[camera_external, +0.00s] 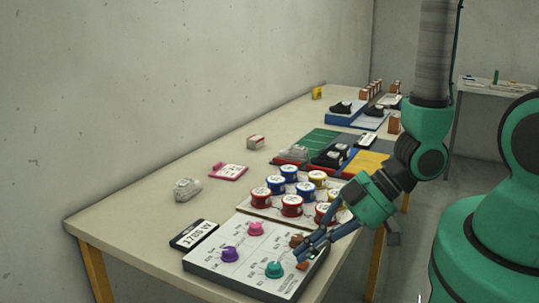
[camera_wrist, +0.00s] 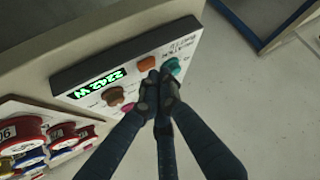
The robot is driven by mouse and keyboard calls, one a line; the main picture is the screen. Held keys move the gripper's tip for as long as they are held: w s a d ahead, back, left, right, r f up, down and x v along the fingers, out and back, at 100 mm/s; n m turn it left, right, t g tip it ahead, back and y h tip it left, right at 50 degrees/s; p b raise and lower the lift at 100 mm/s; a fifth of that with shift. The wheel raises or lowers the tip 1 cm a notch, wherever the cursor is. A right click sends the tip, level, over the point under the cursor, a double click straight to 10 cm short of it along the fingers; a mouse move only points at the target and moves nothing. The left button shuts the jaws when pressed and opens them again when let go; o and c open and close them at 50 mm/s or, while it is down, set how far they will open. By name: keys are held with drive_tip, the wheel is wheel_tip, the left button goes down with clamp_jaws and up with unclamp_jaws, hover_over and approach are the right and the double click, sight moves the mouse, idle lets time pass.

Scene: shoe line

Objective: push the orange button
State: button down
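The orange button (camera_wrist: 147,63) is a round cap on the white control panel (camera_wrist: 190,45) in the wrist view. An orange part (camera_external: 303,265) also shows near my fingers on the panel (camera_external: 215,268) in the external view. My gripper (camera_wrist: 155,82) has its dark fingers drawn together, with nothing seen between them. In the wrist view the tips appear just beside the orange button, between it and the teal knob (camera_wrist: 174,65). In the external view my gripper (camera_external: 300,252) is low over the panel's right part. I cannot tell whether the tips touch the panel.
A brown knob (camera_wrist: 113,96) and a green-lit display (camera_wrist: 97,84) are close by. Purple (camera_external: 229,254) and pink (camera_external: 256,229) knobs stand on the panel. Several wire spools (camera_external: 291,205) sit behind it. A black label box (camera_external: 194,235) lies left. The table's left part is mostly clear.

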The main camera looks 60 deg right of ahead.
drive_tip(key=shift+r+p, duration=2.75)
drive_tip(key=shift+r, duration=0.3)
drive_tip(key=shift+w+d, duration=0.2)
drive_tip(key=w+d+r+h+b, duration=0.2)
drive_tip(key=w+d+r+h, duration=0.2)
drive_tip(key=w+d+r, duration=0.3)
wheel_tip(320, 180, up, 28)
drive_tip(key=m+g+b, duration=0.2)
drive_tip(key=m+b, duration=0.4)
hover_over(306, 263)
drive_tip(key=s+d, duration=0.2)
drive_tip(key=s, duration=0.5)
drive_tip(key=shift+d+r+h, duration=0.1)
drive_tip(key=shift+r+h, duration=0.05)
drive_tip(key=shift+h, duration=0.25)
